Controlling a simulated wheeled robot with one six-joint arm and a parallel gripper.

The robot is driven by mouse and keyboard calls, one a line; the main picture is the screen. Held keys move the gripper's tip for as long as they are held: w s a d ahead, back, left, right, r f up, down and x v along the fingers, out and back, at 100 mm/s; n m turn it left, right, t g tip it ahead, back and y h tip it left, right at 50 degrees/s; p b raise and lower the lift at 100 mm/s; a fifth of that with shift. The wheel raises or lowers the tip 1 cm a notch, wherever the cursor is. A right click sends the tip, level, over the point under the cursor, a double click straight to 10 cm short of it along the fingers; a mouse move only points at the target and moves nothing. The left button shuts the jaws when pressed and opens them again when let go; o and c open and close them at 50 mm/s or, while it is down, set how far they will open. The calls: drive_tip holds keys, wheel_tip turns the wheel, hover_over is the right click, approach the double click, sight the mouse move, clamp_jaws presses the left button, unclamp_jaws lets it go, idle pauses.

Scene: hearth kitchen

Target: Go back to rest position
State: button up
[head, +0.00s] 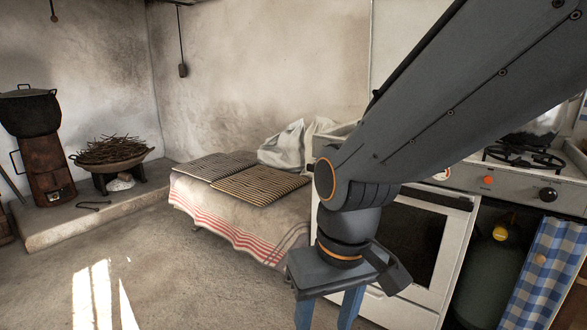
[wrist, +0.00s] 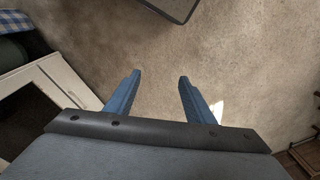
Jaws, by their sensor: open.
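My gripper (wrist: 158,78) is open in the wrist view. Its two blue fingers are apart with only bare floor between them. In the head view my gripper (head: 330,312) points down in front of the white stove (head: 407,238), and its fingertips are cut off by the bottom edge. The arm comes in from the upper right and hides part of the stove.
A low bench (head: 235,222) with a striped cloth and two slatted racks stands left of the stove. A raised hearth (head: 110,212) with a black pot (head: 30,110) and a bowl of twigs (head: 112,150) is at the left. Floor (head: 170,270) in front is clear.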

drive_tip(key=s+d+r+m+h+p, duration=0.1)
drive_tip(key=d+r+m+p, duration=0.3)
drive_tip(key=d+r+p, duration=1)
wheel_tip(320, 180, up, 2)
drive_tip(key=s+p, duration=0.1)
drive_tip(key=p, duration=0.8)
drive_tip(key=shift+s+d+r, duration=0.25)
drive_tip(key=shift+s, duration=0.15)
idle(0.5)
